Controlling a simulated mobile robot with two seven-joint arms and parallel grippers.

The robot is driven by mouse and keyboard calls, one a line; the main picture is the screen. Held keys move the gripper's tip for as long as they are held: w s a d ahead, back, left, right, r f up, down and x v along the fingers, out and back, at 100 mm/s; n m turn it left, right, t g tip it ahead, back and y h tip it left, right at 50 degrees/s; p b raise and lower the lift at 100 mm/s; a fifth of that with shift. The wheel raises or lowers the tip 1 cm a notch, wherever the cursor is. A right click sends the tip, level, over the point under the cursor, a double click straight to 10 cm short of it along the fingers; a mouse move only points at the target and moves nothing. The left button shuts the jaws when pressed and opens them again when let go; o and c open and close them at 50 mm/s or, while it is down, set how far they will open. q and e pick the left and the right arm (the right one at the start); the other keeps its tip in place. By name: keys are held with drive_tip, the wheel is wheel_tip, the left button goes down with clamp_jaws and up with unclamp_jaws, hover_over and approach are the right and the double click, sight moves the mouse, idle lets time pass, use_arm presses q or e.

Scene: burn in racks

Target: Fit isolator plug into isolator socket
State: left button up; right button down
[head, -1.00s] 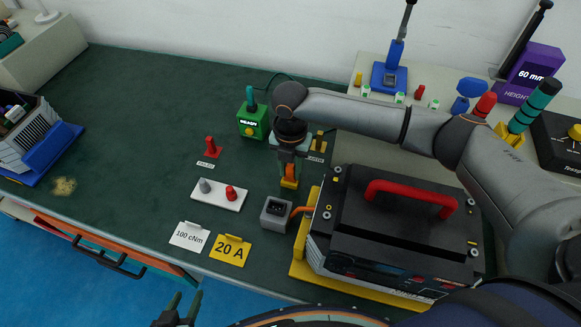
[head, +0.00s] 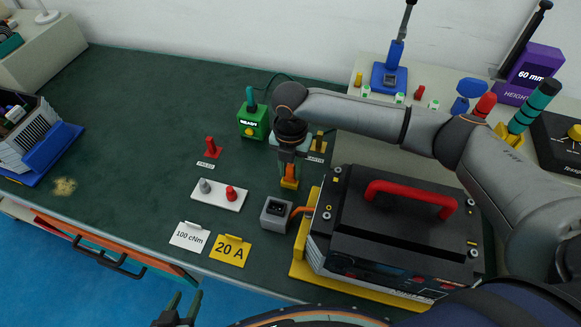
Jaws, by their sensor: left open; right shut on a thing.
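My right gripper (head: 290,168) points down, shut on an orange and yellow piece (head: 290,182), which looks like the isolator plug. The fingers cover its upper part. The piece is just behind a grey box with a dark recess (head: 276,209), which looks like the isolator socket. The plug appears apart from the socket; its exact height above the table cannot be told. My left gripper (head: 180,308) is open and empty at the bottom edge, in front of the bench.
A black unit with a red handle (head: 410,198) stands right of the socket on a yellow base. A white plate with grey and red posts (head: 218,196), a 20 A card (head: 230,250) and a green READY box (head: 253,122) are nearby.

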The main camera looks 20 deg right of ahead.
sight(290, 166)
use_arm(q)
drive_tip(key=shift+r+p, duration=0.95)
drive_tip(key=shift+r, duration=0.05)
use_arm(e)
drive_tip(key=shift+r, duration=0.8)
use_arm(q)
drive_tip(key=shift+r+p, duration=1.3)
use_arm(e)
drive_tip(key=shift+r, duration=1.25)
drive_tip(key=shift+s+r, duration=0.1)
